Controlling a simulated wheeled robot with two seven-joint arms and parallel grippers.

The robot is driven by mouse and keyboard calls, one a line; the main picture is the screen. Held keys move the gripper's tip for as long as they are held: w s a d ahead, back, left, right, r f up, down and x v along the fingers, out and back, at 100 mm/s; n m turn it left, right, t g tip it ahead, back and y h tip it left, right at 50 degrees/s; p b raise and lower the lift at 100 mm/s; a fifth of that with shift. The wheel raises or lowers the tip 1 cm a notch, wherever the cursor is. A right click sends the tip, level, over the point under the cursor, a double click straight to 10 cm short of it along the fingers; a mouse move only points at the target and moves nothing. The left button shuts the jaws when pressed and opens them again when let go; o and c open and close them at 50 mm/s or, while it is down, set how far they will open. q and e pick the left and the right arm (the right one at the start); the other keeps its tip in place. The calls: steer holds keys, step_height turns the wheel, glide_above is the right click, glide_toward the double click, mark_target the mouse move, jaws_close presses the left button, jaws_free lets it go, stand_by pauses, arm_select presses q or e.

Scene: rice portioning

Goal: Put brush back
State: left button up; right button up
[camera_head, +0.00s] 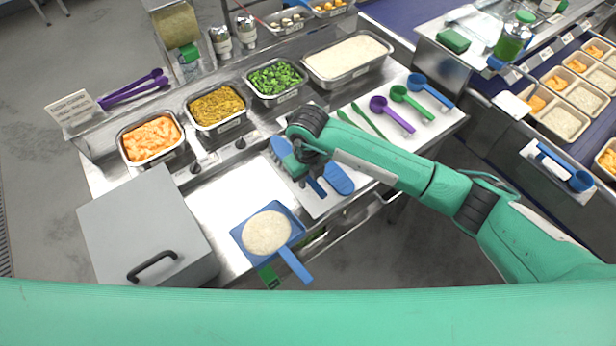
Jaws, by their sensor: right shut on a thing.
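My right gripper (303,170) reaches in from the right and points down over the white board at the counter's front. It is shut on a blue brush, whose blue part (280,147) shows to the left of the fingers; the rest is partly hidden by the gripper. A blue oval piece (339,179) lies on the board just right of the fingers. I cannot tell whether the brush touches the board. My left gripper is not in view.
A blue pan (292,262) holding rice sits at the counter's front edge. A grey lidded box (140,225) stands left. Food trays (213,107) line the back. Purple (392,112), green and blue scoops lie on the white board behind my right arm.

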steer(key=shift+f, duration=0.85)
steer(key=o, duration=1)
steer(key=shift+r, duration=0.15)
step_height(320, 180, up, 11)
steer(key=b, duration=0.4)
steer(key=shift+r, duration=0.55)
